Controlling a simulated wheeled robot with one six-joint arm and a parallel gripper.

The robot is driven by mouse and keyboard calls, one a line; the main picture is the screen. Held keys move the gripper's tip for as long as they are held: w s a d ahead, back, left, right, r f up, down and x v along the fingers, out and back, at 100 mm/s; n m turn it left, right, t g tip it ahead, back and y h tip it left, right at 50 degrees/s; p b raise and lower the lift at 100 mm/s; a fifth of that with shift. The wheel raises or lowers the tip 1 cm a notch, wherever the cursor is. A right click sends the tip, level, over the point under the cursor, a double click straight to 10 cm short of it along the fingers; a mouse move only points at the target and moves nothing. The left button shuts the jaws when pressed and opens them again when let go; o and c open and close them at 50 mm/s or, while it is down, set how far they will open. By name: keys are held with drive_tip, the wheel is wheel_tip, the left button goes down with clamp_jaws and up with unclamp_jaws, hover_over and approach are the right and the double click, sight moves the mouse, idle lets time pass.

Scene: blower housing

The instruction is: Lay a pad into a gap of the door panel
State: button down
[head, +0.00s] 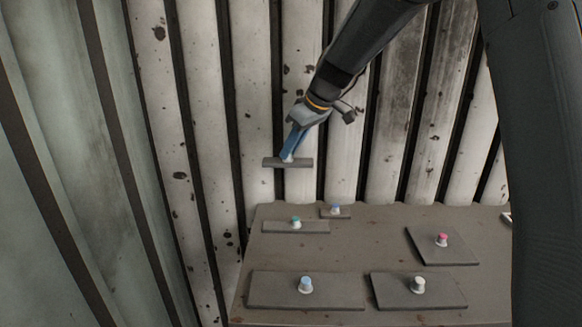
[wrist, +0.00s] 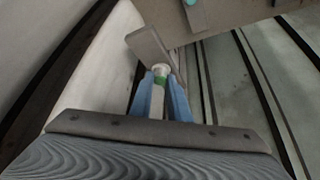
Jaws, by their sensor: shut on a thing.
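My gripper (head: 290,153) is shut on the knob of a flat grey pad (head: 303,163) and holds it up in the air, above and behind the table's far edge, in front of the ribbed wall. In the wrist view the blue fingers (wrist: 160,98) close around the pale, green-banded knob, with the grey pad (wrist: 147,44) beyond it, seen tilted. Upright ribbed panels (head: 255,110) with dark gaps between them stand behind. I cannot tell which part is the door panel or which gap fits the pad.
The brown table (head: 350,255) bears several grey pads: one with a green knob (head: 296,222), a small one at the back, a pink-knobbed one (head: 442,240), a blue-knobbed one (head: 306,284) and a white-knobbed one (head: 418,285). A greenish ribbed wall (head: 75,150) stands at left.

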drive_tip(key=shift+r+p, duration=1.3)
drive_tip(key=shift+r, duration=1.6)
